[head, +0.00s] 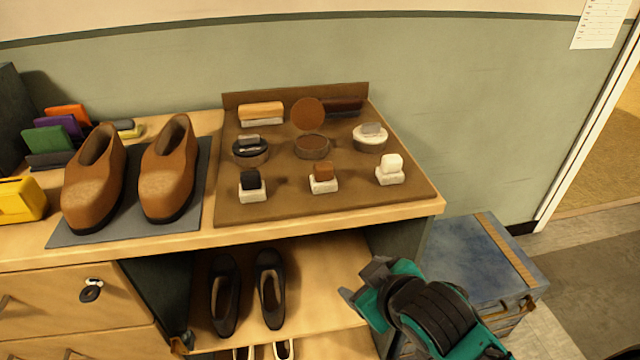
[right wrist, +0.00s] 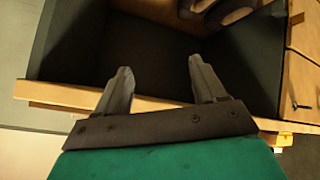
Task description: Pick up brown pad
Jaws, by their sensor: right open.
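The brown pad (head: 323,170) is a small brown block on a white base (head: 323,186). It is in the middle of the front row on the brown board (head: 285,208) on the counter, in the head view. A black pad (head: 250,180) is to its left and a white pad (head: 391,163) to its right, each on a white base. My right gripper (head: 362,283) is in front of and below the counter edge, apart from the pads. In the right wrist view its two fingers (right wrist: 160,80) are spread with nothing between them. My left gripper is not in view.
Round tins, one with a brown open lid (head: 308,114), and brushes (head: 261,112) stand behind the pads. Brown shoes (head: 168,170) are on a grey mat at left. The counter's front edge (head: 330,226) overhangs a shelf with black shoes (head: 270,290). A blue chest (head: 465,260) stands at right.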

